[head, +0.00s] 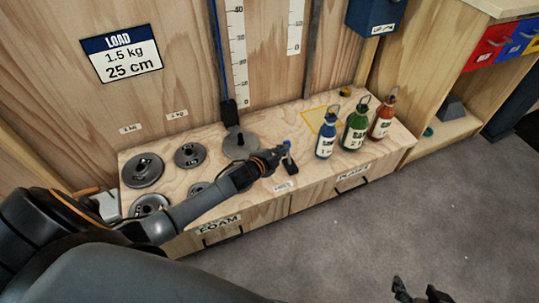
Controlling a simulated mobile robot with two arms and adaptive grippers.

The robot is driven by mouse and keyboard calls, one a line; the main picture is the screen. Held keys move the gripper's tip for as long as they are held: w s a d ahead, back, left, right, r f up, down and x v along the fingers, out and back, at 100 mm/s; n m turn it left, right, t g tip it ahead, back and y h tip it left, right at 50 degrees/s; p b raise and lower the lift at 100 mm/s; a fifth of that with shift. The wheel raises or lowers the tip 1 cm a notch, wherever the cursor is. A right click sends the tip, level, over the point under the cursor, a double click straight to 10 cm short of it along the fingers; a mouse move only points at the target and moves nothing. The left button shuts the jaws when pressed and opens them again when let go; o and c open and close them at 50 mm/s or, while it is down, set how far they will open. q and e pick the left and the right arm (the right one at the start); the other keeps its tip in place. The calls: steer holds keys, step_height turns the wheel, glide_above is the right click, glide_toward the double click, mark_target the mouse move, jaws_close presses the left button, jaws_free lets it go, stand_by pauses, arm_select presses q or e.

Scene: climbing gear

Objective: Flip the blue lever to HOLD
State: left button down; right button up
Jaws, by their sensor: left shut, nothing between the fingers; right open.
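The blue lever (287,144) stands up from a small dark base (290,164) near the front edge of the wooden bench. A small white label (284,186) is on the bench front below it; its text is too small to read. My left gripper (279,154) is shut with nothing in it. Its fingertips are right beside the lever, on its left; I cannot tell whether they touch it. My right gripper (422,292) is open and empty, low at the bottom right over the grey floor, far from the lever.
Three bottles, blue (326,136), green (355,126) and orange (383,118), stand on the bench right of the lever. Several grey weight plates (143,170) lie at left. A disc (240,145) sits below a blue cord (217,50). Drawers labelled FOAM (219,225) are below.

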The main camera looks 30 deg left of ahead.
arm_select(q)
steer(key=p+v, duration=0.2)
steer(key=v, duration=0.5)
steer(key=shift+r, duration=0.2)
arm_select(e)
steer(key=s+d+f+g+h, duration=0.1)
steer(key=s+g, duration=0.3)
steer(key=s, duration=0.4)
steer(key=shift+d+f, duration=0.3)
steer(key=shift+d, duration=0.45)
arm_select(q)
steer(key=shift+s+a, duration=0.1)
